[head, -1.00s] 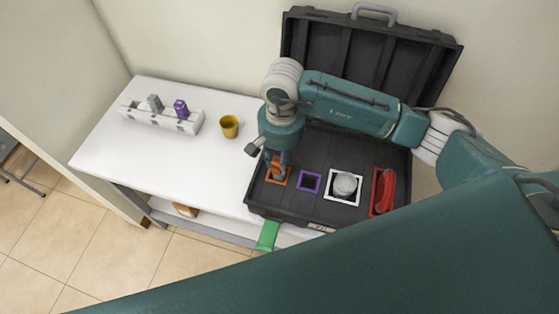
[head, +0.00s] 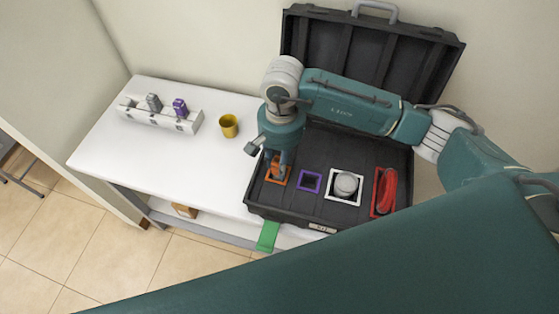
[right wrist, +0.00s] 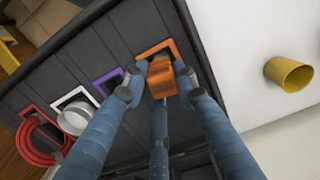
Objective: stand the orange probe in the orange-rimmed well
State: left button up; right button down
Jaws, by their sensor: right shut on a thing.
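The orange probe (right wrist: 161,77) is between the fingers of my right gripper (right wrist: 163,84), which is shut on it. In the right wrist view the probe is at the orange-rimmed well (right wrist: 148,50), within or just above its rim; I cannot tell how deep it sits. In the head view my right gripper (head: 276,168) points down over the orange-rimmed well (head: 269,179), at the left end of the black case (head: 318,208). The fingers hide most of the probe there. My left gripper is not in view.
The purple-rimmed well (head: 310,181) is empty. A round grey item (head: 346,185) sits in the white-rimmed well, and a red coil (head: 385,192) lies at right. A white rack (head: 138,114) with grey and purple probes and a yellow cup (head: 229,126) stand on the white table (head: 160,153).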

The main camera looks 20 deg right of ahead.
jog(key=shift+f+b, duration=0.4)
jog(key=shift+f, duration=0.05)
jog(key=c, duration=1.6)
grip_release()
jog(key=shift+c, duration=0.2)
jog(key=shift+w+d+r+p, duration=0.1)
jog(key=shift+r+p, duration=1.05)
jog(key=shift+r, duration=1.65)
jog(key=shift+d+r+p, duration=0.1)
jog(key=shift+r+p, duration=1)
jog(key=shift+r, duration=1.65)
